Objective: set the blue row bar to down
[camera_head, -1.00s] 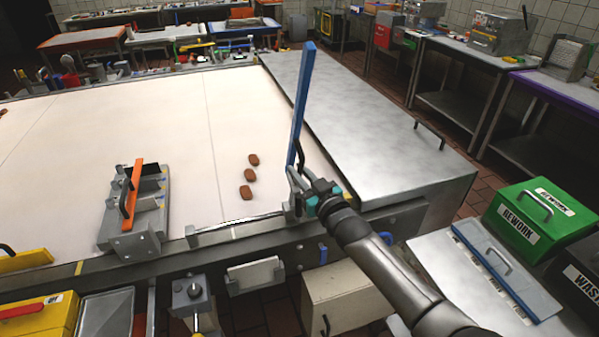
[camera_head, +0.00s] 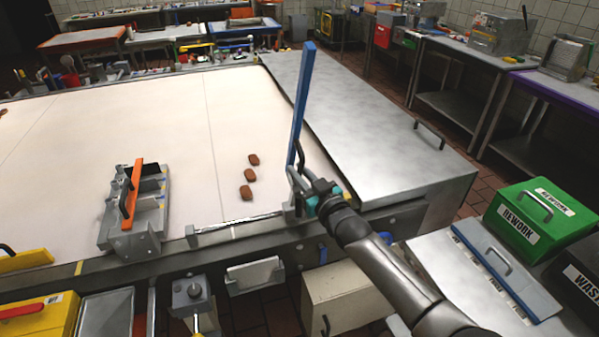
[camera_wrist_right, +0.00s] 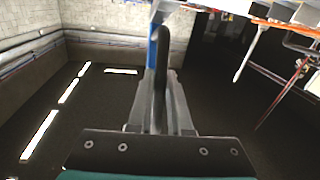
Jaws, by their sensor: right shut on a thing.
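The blue row bar (camera_head: 301,105) stands raised and nearly upright at the right end of the white belt. Its dark handle (camera_head: 299,155) is near its lower end. My right gripper (camera_head: 297,174) is shut on this handle. In the right wrist view the dark curved handle (camera_wrist_right: 160,75) runs between the fingers (camera_wrist_right: 158,105), with a strip of the blue bar (camera_wrist_right: 152,55) behind it. My left gripper is not in view.
Several brown biscuits (camera_head: 247,175) lie on the white belt (camera_head: 150,110). A metal fixture with an orange bar (camera_head: 132,195) stands to the left. A steel cover (camera_head: 380,130) lies right of the blue bar. A green rework box (camera_head: 530,220) is at the right.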

